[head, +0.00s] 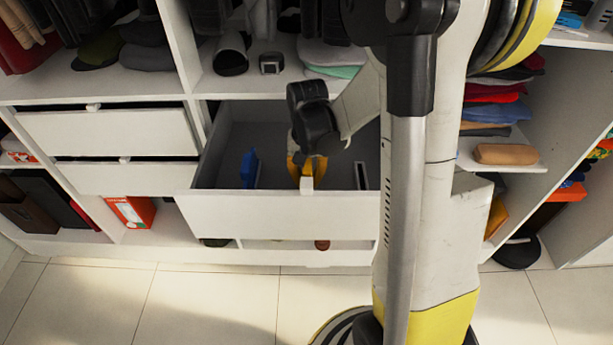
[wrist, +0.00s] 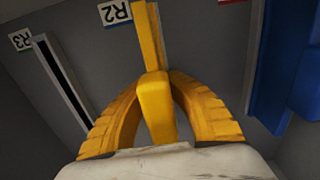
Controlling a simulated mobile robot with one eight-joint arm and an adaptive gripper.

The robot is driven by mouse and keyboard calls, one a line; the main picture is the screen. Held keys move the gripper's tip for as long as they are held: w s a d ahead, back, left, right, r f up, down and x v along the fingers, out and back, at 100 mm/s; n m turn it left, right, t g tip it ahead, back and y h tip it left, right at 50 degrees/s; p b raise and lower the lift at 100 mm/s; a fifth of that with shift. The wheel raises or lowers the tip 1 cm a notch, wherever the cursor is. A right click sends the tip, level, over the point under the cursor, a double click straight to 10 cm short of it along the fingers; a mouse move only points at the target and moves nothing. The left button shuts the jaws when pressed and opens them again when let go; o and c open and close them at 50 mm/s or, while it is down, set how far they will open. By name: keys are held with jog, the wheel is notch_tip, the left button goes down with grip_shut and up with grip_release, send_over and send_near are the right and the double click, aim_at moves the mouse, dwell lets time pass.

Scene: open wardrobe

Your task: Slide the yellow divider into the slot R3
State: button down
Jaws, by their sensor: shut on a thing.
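The yellow divider (wrist: 149,40) stands beside the R2 label (wrist: 115,12) in the wrist view. My gripper (wrist: 158,82), with orange-yellow fingers, is shut on its thick near end. In the head view my gripper (head: 307,168) reaches down into the open drawer. The divider's lower edge is hidden, so I cannot tell how deep it sits in the R2 place. Slot R3 (wrist: 62,80) is a dark, empty slit with a pale frame, left of the divider in the wrist view, near the R3 label (wrist: 20,40). In the head view this slot (head: 361,176) is right of my gripper.
A blue divider (wrist: 262,65) stands right of the yellow one in the wrist view; in the head view it (head: 250,168) is at the left. The drawer front (head: 270,215) is a low wall near my gripper. Shelves with clothes and shoes (head: 231,54) are above and behind.

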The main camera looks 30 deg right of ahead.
aim_at(307, 162)
jog(key=shift+r+p, duration=1.4)
jog(key=shift+r, duration=0.45)
dwell(1.5)
jog(key=shift+r+p, duration=1.45)
jog(key=shift+r, duration=0.5)
jog(key=shift+r, duration=0.3)
jog(key=shift+r+p, duration=0.55)
jog(key=shift+p, duration=0.1)
jog(key=s+d+f+b, duration=0.1)
jog(key=s+d, duration=0.7)
jog(key=d, duration=0.4)
jog(key=shift+s+d+f+b, duration=0.2)
jog(key=shift+f+b, duration=0.1)
jog(key=shift+b, duration=0.1)
jog(key=shift+f, duration=0.1)
